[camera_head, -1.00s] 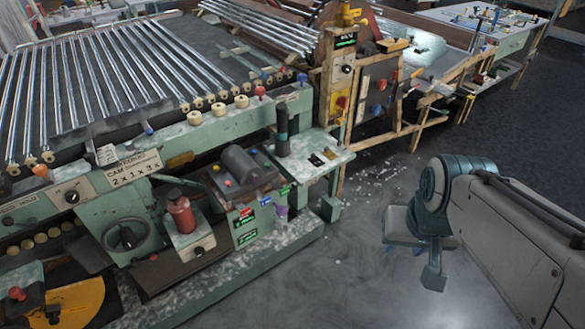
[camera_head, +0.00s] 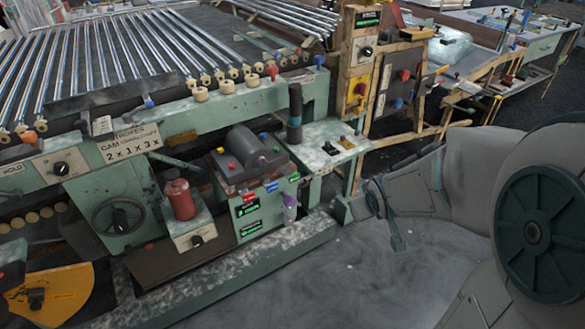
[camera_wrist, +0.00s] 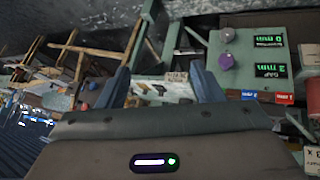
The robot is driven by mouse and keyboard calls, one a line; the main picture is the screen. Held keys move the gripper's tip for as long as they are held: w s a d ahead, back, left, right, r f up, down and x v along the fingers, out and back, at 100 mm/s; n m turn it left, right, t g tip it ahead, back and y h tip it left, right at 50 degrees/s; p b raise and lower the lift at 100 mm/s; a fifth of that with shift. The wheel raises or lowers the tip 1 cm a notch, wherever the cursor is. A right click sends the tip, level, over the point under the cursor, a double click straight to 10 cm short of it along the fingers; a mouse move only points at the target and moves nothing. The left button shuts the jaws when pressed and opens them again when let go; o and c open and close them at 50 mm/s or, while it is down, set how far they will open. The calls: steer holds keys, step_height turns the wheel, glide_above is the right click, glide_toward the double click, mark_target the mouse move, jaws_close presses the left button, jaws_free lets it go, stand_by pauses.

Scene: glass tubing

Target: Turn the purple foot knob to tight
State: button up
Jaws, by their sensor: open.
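The purple knob (camera_head: 289,200) sits on the right side of a green control box (camera_head: 257,222) at the front of the machine, with a pale knob (camera_head: 289,214) just below it. In the wrist view, which looks upside down, the purple knob (camera_wrist: 226,61) is right of the right finger's tip, beside the lit displays. My gripper (camera_head: 388,212) is open and empty, to the right of the knob and apart from it. My gripper's two fingers (camera_wrist: 163,82) stand wide apart in the wrist view. I cannot tell the knob's setting.
A green side shelf (camera_head: 325,143) with a dark upright cylinder (camera_head: 295,115) stands above and right of the knob. A wooden-framed panel (camera_head: 366,75) stands behind it. The machine's base ledge (camera_head: 270,250) runs along the floor. Grey floor (camera_head: 330,275) is free in front.

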steer(key=w+a+f+n+t+y+b, duration=0.1)
steer(key=w+a+f+y+b, duration=0.2)
steer(key=f, duration=0.4)
steer(key=w+a+f+n+t+y+b, duration=0.1)
steer(key=w+f+n+b, duration=0.1)
steer(key=w+f+b, duration=0.3)
steer(key=n+t+y+b, duration=0.1)
steer(key=t+y+b, duration=0.4)
steer(key=y+b, duration=0.4)
glide_toward(292, 204)
steer(key=shift+h, duration=0.5)
steer(key=b+x, duration=0.2)
steer(key=x, duration=0.3)
steer(key=b+x, duration=0.2)
steer(key=x, duration=0.4)
steer(key=shift+a+r, duration=0.2)
steer(key=shift+a, duration=0.05)
steer(key=shift+c, duration=0.2)
steer(key=c, duration=0.9)
